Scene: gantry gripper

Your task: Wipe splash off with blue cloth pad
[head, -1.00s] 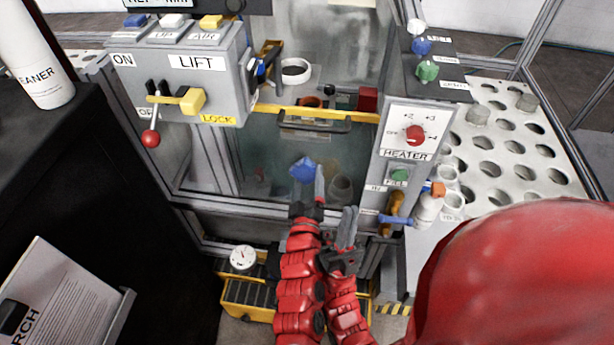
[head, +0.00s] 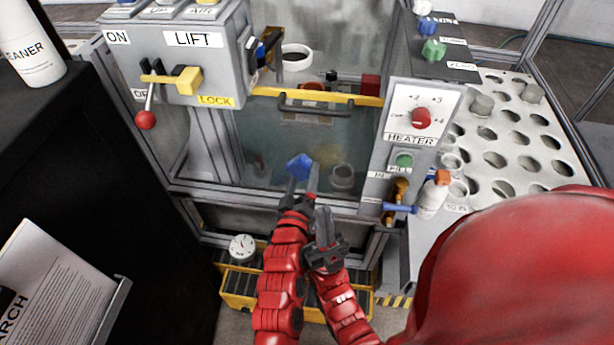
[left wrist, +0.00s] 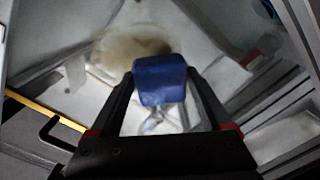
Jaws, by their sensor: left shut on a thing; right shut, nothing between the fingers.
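The splash (head: 328,153) is a faint yellow-brown smear on the clear front panel (head: 262,150), below the yellow bar. In the left wrist view it is a brownish patch (left wrist: 125,45) beyond the pad. The blue cloth pad (head: 298,166) is small and block-like. My left gripper (head: 302,182) is shut on it, left of and slightly below the splash in the head view. The pad also shows between the fingers in the left wrist view (left wrist: 160,80). I cannot tell whether it touches the panel. My right gripper (head: 324,226) is shut and empty, lower and to the right.
A dark handle (head: 316,106) runs along the panel's yellow top bar. The LIFT box (head: 190,65) stands left, the HEATER box (head: 415,130) right. A gauge (head: 242,247) is below.

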